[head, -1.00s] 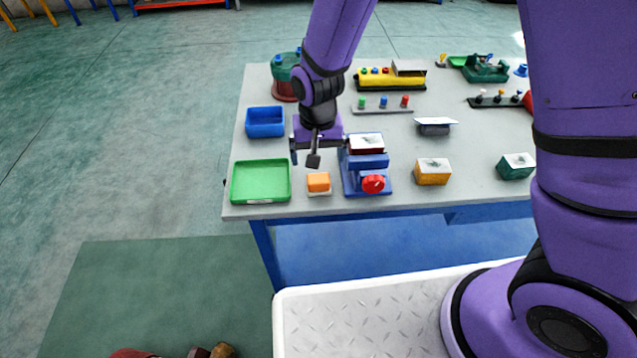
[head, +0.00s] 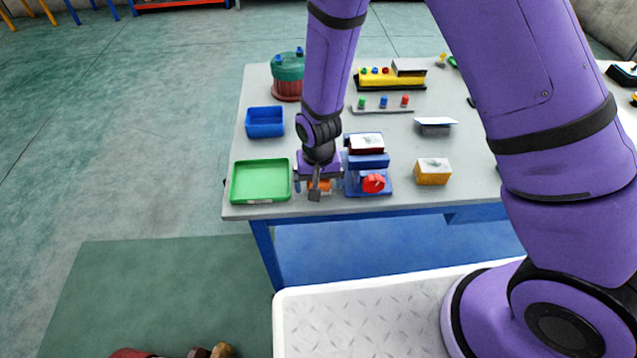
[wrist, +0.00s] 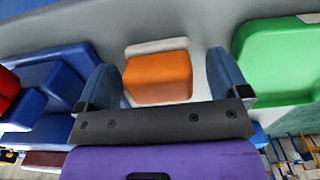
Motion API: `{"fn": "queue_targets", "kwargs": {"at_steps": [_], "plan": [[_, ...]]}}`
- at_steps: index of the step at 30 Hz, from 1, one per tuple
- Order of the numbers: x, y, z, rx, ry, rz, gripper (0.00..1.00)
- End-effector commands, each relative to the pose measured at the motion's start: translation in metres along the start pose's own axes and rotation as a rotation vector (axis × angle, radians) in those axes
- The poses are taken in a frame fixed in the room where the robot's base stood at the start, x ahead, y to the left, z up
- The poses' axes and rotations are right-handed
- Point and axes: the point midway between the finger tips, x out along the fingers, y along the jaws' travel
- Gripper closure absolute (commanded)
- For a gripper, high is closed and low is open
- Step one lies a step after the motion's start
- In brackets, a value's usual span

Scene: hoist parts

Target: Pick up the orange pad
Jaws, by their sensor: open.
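The orange pad (wrist: 158,80) is a small orange block with a pale layer along one side. In the wrist view it lies between the two blue-grey fingers of my gripper (wrist: 165,80), with a visible gap on each side. In the head view the pad (head: 313,186) sits on the table between the green tray and the blue vise-like fixture, mostly hidden by my gripper (head: 319,186). My gripper is open, pointing down over the pad, with its fingers on either side of it. I cannot tell whether the pad touches anything but the table.
The green tray (head: 235,183) stands close on the left, and the blue fixture (head: 382,161) with a red knob (head: 373,184) close on the right. A blue bin (head: 265,122) is behind the tray. The table's front edge is near.

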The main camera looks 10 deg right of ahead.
Motion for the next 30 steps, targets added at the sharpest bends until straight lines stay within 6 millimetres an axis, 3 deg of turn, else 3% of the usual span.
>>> {"fn": "queue_targets", "kwargs": {"at_steps": [10,17,20,30], "plan": [[0.0052,0.0,0.0001,0.0,0.0,0.0,0.09],[0.005,0.0,0.0001,0.0,0.0,0.0,0.6],[0.005,0.0,0.0001,0.0,0.0,0.0,0.64],[0.0005,0.001,-0.0026,0.001,0.001,-0.001,0.65]]}}
